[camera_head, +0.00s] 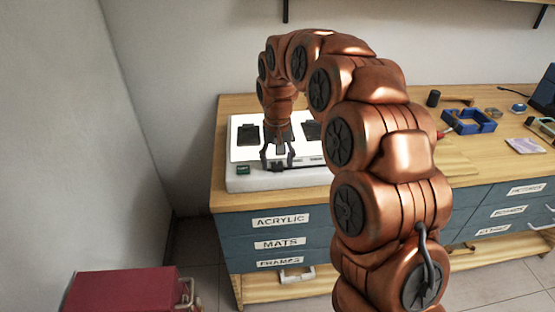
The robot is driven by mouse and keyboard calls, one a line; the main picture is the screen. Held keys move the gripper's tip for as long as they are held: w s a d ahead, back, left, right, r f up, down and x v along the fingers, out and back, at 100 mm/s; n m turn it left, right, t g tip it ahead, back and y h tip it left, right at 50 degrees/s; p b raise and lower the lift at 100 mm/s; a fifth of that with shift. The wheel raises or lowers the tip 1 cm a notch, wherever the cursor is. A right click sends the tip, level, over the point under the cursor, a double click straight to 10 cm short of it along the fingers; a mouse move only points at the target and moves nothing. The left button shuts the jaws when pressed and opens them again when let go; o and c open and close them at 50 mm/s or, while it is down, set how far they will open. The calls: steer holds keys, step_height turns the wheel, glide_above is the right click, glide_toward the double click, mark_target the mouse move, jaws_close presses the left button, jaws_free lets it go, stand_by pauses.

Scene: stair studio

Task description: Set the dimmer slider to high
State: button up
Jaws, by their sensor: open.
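A white box-like device (245,182) stands on the left end of the wooden workbench. Its top has two dark panels, a left one (248,135) and a right one (312,130) partly behind my arm. A small green label or display (243,170) is on its front left. My gripper (278,165) points down at the front middle of the device, its two dark fingers apart and open. A small dark part shows between or just behind the fingertips; I cannot tell whether it is the dimmer slider or whether the fingers touch it. My arm hides the device's right side.
The wooden bench (228,106) has blue drawers below, labelled ACRYLIC, MATS and FRAMES. A blue tray (470,121), a dark cylinder (433,98) and small tools lie on its right part. A red box (120,291) stands at lower left. A wall is close on the left.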

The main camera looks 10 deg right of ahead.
steer(key=shift+f, duration=0.2)
jaws_close()
stand_by(0.5)
